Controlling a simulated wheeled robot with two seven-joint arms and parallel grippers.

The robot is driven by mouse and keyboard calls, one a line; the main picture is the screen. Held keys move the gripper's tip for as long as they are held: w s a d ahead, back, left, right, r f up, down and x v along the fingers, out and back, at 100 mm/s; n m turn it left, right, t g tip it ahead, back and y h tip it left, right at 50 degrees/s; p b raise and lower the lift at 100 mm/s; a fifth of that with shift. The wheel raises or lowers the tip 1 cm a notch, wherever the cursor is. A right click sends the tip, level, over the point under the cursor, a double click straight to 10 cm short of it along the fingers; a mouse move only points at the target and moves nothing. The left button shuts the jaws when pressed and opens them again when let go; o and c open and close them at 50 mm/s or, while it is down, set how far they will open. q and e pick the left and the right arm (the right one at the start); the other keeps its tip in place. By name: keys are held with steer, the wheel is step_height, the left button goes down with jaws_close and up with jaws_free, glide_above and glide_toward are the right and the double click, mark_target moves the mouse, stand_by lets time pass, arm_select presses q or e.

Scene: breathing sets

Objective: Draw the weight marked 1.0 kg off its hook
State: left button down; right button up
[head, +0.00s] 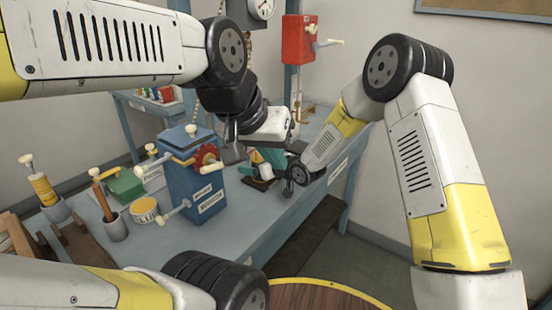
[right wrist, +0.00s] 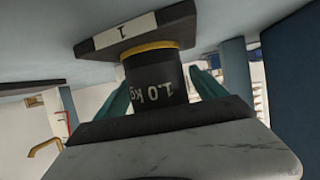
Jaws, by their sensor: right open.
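The weight marked 1.0 kg (right wrist: 156,84) is a dark cylinder with a yellow ring at one end. It appears upside down in the right wrist view, against a dark plate (right wrist: 128,36) with a white label reading 1. My right gripper (right wrist: 160,92) has its teal fingers apart, one on each side of the weight; I cannot tell whether they touch it. The weight's hook is not clearly visible.
A blue box (head: 192,188) with knobs and a red handwheel stands on the grey bench (head: 180,240). A red box (head: 298,40) hangs on a blue post. A yellow tin (head: 146,211), a green box (head: 125,185) and tool cups stand at left.

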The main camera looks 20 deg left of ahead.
steer(key=shift+w+a, duration=0.15)
steer(key=shift+c, duration=0.2)
jaws_close()
steer(key=shift+r, duration=0.2)
steer(key=shift+r, duration=0.1)
steer(key=shift+d, duration=0.3)
steer(key=shift+s+d, duration=0.4)
steer(key=shift+d, duration=0.65)
steer(key=shift+s+d, duration=0.45)
steer(key=shift+d, duration=0.65)
steer(key=shift+s+d, duration=0.4)
steer(key=shift+d, duration=0.65)
